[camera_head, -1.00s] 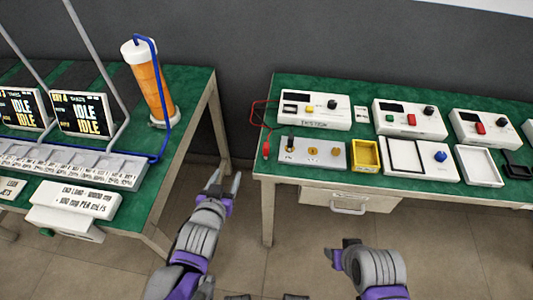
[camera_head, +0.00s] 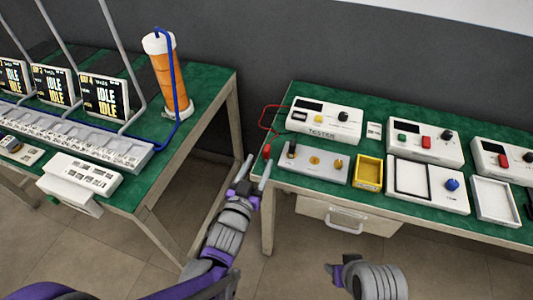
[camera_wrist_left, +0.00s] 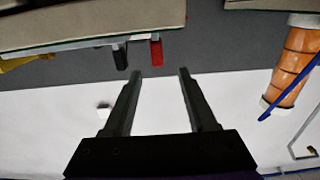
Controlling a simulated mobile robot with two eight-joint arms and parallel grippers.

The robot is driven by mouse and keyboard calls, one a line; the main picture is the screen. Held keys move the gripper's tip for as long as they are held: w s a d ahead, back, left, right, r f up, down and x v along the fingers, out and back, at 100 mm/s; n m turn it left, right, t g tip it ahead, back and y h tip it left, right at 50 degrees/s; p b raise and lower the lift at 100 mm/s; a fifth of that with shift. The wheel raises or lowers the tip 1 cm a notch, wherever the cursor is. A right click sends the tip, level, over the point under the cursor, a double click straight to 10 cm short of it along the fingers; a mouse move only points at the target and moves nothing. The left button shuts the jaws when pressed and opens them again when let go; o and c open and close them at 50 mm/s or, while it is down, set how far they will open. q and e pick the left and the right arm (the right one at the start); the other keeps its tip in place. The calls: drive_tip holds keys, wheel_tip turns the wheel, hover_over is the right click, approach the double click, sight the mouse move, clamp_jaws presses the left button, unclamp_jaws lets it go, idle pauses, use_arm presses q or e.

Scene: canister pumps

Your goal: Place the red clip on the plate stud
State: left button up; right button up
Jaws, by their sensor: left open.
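The red clip (camera_head: 267,151) hangs at the left end of the grey plate (camera_head: 312,172), by the front left corner of the right bench, with a red lead behind it. In the left wrist view a red piece (camera_wrist_left: 156,50), likely the same clip, shows beyond the fingers. The plate carries a black clip or post (camera_head: 291,149) and brass-coloured studs, one in the middle (camera_head: 314,161). My left gripper (camera_head: 256,171) is open and empty, just in front of the bench corner near the red clip, apart from it. My right gripper (camera_head: 334,272) is low in front of the bench; its fingers are unclear.
A tester box (camera_head: 323,121) stands behind the plate, and a yellow tray (camera_head: 368,172) stands to its right. A drawer (camera_head: 346,215) sits under the bench front. The left table (camera_head: 135,193) carries pumps and an orange canister (camera_head: 170,80). A gap separates the tables.

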sight(265, 154)
use_arm(q)
drive_tip(key=x, duration=0.4)
drive_tip(key=f+x, duration=0.1)
drive_tip(key=x, duration=0.2)
drive_tip(key=shift+s+d+f, duration=0.1)
clamp_jaws()
